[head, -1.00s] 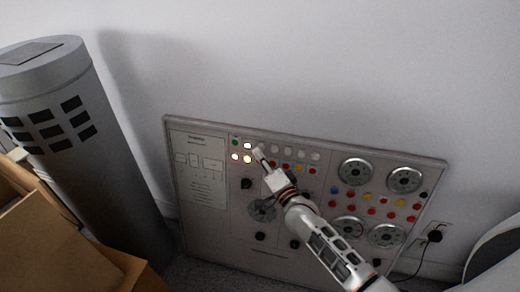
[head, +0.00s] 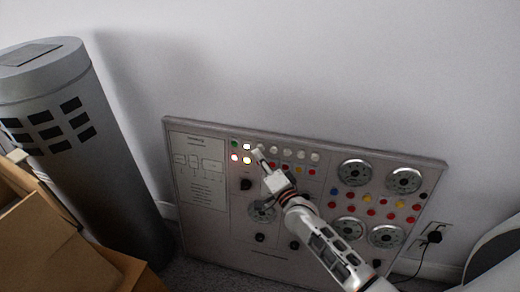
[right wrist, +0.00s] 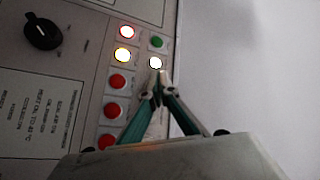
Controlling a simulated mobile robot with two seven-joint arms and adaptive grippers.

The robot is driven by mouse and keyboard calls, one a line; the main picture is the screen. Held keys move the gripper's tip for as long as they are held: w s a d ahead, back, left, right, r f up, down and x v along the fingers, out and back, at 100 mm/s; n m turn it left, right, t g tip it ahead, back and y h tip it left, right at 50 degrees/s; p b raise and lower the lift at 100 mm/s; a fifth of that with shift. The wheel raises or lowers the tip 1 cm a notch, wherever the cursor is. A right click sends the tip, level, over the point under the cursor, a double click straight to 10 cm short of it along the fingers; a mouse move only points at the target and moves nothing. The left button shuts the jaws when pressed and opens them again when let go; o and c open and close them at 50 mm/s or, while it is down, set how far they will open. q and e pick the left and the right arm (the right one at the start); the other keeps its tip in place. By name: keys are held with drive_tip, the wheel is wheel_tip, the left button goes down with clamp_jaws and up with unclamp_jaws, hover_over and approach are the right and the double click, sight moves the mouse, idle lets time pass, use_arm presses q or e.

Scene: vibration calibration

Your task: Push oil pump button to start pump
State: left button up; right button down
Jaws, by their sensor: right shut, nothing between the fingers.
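The control panel (head: 210,232) leans against the wall, with rows of buttons and lamps along its upper part. At its upper left are a green button (head: 235,143), a lit white lamp or button (head: 247,146), a red lit one (head: 235,157) and a yellow lit one (head: 247,160). The labels are too small to tell which is the oil pump button. My right gripper (head: 257,151) is shut and empty, its tips just right of the lit white one. In the right wrist view, the shut fingertips (right wrist: 160,75) are close to the lit white button (right wrist: 155,62); contact is unclear. My left gripper is out of view.
Several dials (head: 355,172) and coloured buttons fill the panel's right side. A black knob (right wrist: 43,31) shows in the right wrist view. A grey cylinder (head: 110,170) and cardboard boxes (head: 45,235) stand left. A plug (head: 435,237) sits in the wall at right.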

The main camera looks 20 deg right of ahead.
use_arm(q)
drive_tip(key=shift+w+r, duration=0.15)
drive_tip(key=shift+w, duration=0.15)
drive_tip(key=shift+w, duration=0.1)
use_arm(e)
drive_tip(key=shift+w+d, duration=0.1)
drive_tip(key=shift+w, duration=0.05)
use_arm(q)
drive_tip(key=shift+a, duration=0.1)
use_arm(e)
drive_tip(key=shift+w+d, duration=0.15)
drive_tip(key=shift+w, duration=0.05)
